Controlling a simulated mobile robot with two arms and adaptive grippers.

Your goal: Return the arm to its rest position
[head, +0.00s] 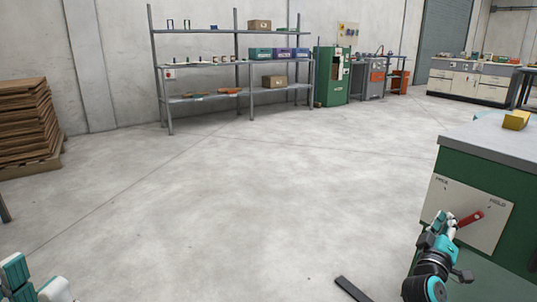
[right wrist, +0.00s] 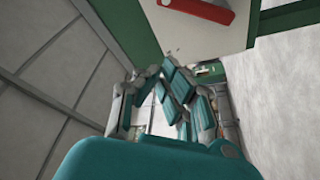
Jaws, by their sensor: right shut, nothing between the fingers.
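My right gripper (head: 446,224) is at the lower right in the head view, in front of a white panel (head: 440,198) on a green machine. It is shut and empty. A red lever (head: 470,218) on the panel lies close beside the fingertips, its upper end towards the word HOLD. In the right wrist view the fingers (right wrist: 172,95) are closed together, and the red lever (right wrist: 205,10) is at the top edge, apart from them. Teal and white parts of my left gripper (head: 18,275) show at the lower left corner, cut off by the frame; its opening is unclear.
The green machine (head: 462,163) has a grey top with a yellow block (head: 516,120) on it. A dark flat bar (head: 352,288) lies on the floor near my right arm. Shelving (head: 237,65) stands at the back, stacked brown boards (head: 25,120) at left. The middle floor is clear.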

